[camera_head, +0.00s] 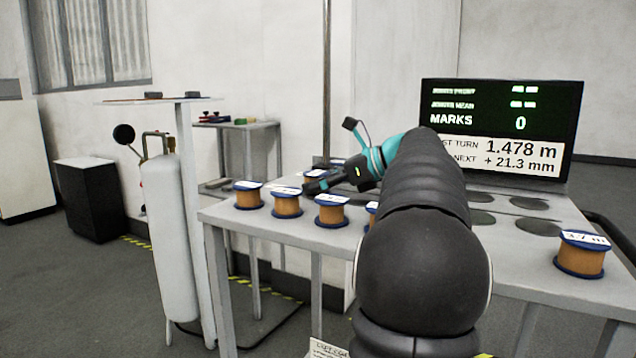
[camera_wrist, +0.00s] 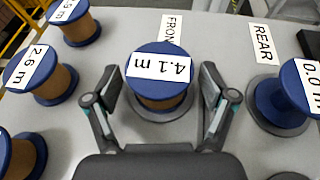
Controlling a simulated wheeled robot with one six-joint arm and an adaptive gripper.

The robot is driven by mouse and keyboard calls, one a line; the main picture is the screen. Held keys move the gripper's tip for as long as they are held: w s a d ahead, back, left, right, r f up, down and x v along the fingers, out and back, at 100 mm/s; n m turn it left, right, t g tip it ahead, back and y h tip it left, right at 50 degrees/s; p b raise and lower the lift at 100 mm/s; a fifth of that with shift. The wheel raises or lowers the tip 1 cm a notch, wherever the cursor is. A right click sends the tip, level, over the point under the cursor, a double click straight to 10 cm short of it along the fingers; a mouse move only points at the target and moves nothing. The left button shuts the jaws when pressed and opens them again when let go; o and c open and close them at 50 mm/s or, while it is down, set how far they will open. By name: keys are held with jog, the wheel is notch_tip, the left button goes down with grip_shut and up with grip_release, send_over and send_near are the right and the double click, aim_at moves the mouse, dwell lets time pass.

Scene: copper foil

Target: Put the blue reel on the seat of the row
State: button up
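Several reels with blue flanges and copper-coloured windings stand on the table, so the colour alone does not single one out. In the wrist view a reel labelled 4.1 m (camera_wrist: 160,62) stands upright between the fingers of my gripper (camera_wrist: 161,88). The fingers are open on either side of it, with a small gap at each. A dark round seat (camera_wrist: 138,112) shows under this reel. In the head view my gripper (camera_head: 316,187) is low over the reels at the table's left part. Several bare dark round seats, such as one (camera_head: 538,226), lie right of my arm.
White labels FRONT (camera_wrist: 172,28) and REAR (camera_wrist: 264,43) lie on the table (camera_wrist: 215,40). Neighbouring reels are 2.6 m (camera_wrist: 55,85) and 0.0 m (camera_wrist: 275,105). A screen (camera_head: 500,125) stands at the back. A gas cylinder (camera_head: 173,230) stands left of the table.

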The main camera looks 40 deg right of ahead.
jog(key=shift+r, duration=0.1)
jog(key=shift+s+d+r, duration=0.15)
jog(key=shift+s+r, duration=0.05)
jog(key=p+v, duration=0.2)
jog(key=v, duration=0.9)
jog(key=shift+s, duration=0.15)
jog(key=shift+s, duration=0.1)
